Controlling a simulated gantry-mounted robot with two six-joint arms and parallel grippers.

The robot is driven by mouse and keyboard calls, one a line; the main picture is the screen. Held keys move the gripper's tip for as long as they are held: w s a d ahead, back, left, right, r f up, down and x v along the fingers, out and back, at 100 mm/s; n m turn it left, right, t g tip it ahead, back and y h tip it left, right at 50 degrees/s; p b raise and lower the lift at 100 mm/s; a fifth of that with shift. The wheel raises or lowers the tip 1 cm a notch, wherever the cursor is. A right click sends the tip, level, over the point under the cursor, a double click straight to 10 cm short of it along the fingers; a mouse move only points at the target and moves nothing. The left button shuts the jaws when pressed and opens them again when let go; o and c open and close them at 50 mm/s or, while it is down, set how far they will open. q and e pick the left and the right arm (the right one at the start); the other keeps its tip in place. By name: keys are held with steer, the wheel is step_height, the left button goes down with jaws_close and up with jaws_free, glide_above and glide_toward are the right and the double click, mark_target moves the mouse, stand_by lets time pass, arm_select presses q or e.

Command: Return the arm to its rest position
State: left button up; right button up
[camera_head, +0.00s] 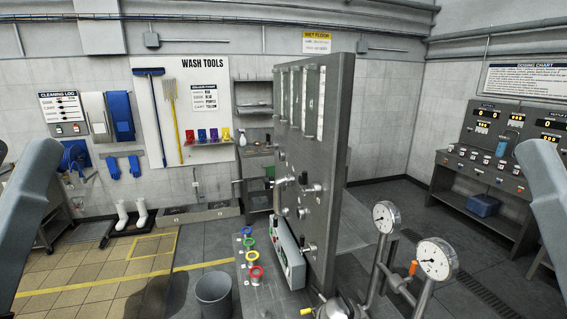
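My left arm shows only as a grey link at the left edge of the head view, and my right arm as a grey link at the right edge. Neither gripper is in the picture, so I cannot see whether they hold anything. A tall grey panel (335,170) with sight tubes and several valve knobs stands between the arms. Both arm links appear apart from it in the picture.
Two round gauges (437,259) on pipes stand at the lower right. Colored ring handles (251,256) and a grey bin (214,294) are left of the panel. A control console (492,150) stands at the right wall. The tiled floor (100,270) at left is mostly clear.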

arm_select(q)
step_height(320, 180, up, 15)
steer(key=p, duration=1.1)
steer(key=shift+f, duration=0.15)
arm_select(e)
step_height(320, 180, up, 15)
steer(key=shift+f, duration=0.15)
